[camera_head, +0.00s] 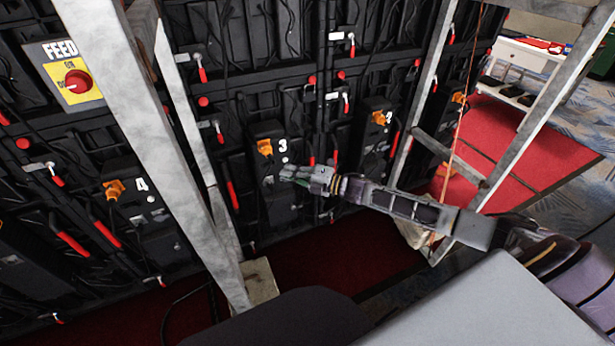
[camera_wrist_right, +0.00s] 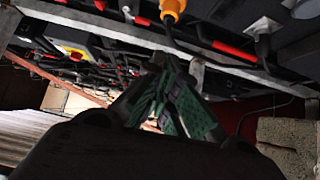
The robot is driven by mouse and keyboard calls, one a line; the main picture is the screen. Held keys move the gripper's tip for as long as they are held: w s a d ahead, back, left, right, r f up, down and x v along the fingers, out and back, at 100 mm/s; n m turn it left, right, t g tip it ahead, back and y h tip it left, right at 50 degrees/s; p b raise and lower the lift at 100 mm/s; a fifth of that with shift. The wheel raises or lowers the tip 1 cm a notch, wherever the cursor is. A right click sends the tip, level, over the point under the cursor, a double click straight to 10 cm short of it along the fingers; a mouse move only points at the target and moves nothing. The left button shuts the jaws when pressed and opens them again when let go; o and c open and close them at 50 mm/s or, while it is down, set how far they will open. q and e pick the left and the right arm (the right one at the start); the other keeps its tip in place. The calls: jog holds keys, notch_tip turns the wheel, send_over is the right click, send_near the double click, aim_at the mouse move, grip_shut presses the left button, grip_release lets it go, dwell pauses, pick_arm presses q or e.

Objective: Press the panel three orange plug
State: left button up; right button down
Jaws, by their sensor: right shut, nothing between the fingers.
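The panel three orange plug (camera_head: 265,147) sits in a black box marked with a white 3, on the back of the video wall. My right gripper (camera_head: 284,172) is shut and empty, a little below and to the right of this plug, apart from it in the picture. In the right wrist view the shut fingers (camera_wrist_right: 165,75) point up toward the wall. An orange plug (camera_wrist_right: 172,8) shows at the top edge there, beyond the fingertips; its number is not visible. My left gripper is not in view.
Other orange plugs are on panel 4 (camera_head: 114,188) and panel 2 (camera_head: 379,118). Grey metal frame legs (camera_head: 160,130) stand before the wall at left and right. A yellow FEED switch (camera_head: 75,80) is at upper left. A concrete block (camera_head: 258,284) lies at the frame's foot.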

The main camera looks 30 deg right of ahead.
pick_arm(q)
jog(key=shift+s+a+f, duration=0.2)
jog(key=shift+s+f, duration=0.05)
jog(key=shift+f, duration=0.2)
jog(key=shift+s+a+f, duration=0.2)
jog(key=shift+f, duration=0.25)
pick_arm(e)
jog(key=shift+v, duration=2.95)
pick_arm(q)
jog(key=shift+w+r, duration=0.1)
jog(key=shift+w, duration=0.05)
